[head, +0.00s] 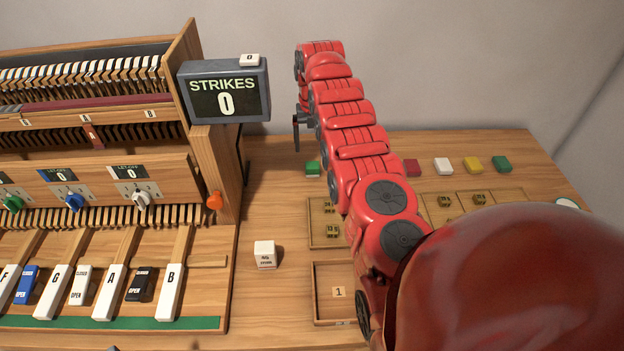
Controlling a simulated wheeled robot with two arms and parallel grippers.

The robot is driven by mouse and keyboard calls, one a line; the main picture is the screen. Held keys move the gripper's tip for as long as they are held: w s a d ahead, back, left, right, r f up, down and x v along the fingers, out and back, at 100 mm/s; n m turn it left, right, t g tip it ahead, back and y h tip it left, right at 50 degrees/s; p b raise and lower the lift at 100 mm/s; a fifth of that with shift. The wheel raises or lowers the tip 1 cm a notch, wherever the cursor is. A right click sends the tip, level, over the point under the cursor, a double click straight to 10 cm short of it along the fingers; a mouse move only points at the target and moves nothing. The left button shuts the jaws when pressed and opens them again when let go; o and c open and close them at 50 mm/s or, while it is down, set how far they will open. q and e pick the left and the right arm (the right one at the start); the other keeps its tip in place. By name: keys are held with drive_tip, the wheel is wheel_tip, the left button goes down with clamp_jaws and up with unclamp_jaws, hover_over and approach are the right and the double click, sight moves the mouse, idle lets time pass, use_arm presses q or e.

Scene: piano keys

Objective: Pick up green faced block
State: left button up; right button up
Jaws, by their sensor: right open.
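A small block with a bright green face (313,167) and a pale lower edge sits on the wooden table, just left of my right arm. A second, darker green block (502,163) sits at the right end of the row of coloured blocks. My right gripper (297,132) reaches to the back of the table, with dark fingers pointing down. It is open and appears empty, above and slightly left of the bright green block in the picture, apart from it. Most of the gripper is hidden by its own arm. My left gripper is not in view.
Red (412,168), white (443,166) and yellow (473,163) blocks stand in the row. Wooden trays (318,266) lie in front. A white block (265,254) stands left of them. The piano mechanism (212,165) and strikes display (225,91) border the left side.

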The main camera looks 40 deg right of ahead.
sight(313, 168)
wheel_tip(313, 168, down, 11)
drive_tip(key=b, duration=0.8)
drive_tip(key=shift+b, duration=0.4)
drive_tip(key=shift+r, duration=0.1)
drive_tip(key=c, duration=1.4)
